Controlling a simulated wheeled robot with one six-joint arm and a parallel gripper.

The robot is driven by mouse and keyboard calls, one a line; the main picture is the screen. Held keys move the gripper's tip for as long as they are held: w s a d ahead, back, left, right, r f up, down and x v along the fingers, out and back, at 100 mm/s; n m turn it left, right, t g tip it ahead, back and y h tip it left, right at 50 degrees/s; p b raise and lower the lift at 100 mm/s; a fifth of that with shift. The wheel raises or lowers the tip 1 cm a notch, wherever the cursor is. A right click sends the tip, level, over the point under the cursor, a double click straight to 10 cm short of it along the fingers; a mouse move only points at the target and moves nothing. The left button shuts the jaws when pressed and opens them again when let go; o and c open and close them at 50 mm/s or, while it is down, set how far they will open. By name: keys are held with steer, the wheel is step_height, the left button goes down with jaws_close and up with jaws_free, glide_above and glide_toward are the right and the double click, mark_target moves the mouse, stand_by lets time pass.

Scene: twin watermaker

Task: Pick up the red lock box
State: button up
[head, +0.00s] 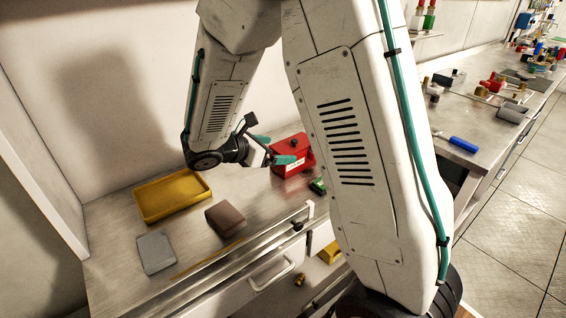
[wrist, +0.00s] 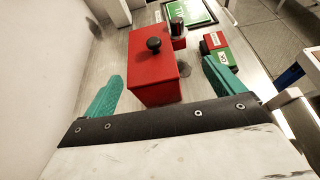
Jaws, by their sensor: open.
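The red lock box (head: 293,155) stands on the metal counter, near the back wall. In the wrist view the red lock box (wrist: 154,72) has a black round knob on its top and lies between and just beyond my fingertips. My gripper (head: 272,148) is at the box's left side in the head view. In the wrist view my gripper (wrist: 160,86) has its two green fingers spread apart, one on each side of the box, with nothing held. I cannot tell whether a finger touches the box. My arm hides part of the counter to the right.
A yellow tray (head: 172,196), a brown block (head: 225,219) and a grey block (head: 156,252) lie on the counter to the left.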

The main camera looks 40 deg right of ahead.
mark_target(283, 148)
steer(key=shift+w+a+f, duration=0.2)
steer(key=shift+w, duration=0.1)
steer(key=x, duration=0.5)
steer(key=w+x, duration=0.1)
steer(key=x, duration=0.1)
steer(key=shift+d+f, duration=0.1)
steer(key=shift+d, duration=0.2)
steer(key=shift+c, duration=0.3)
steer(key=c, duration=1.4)
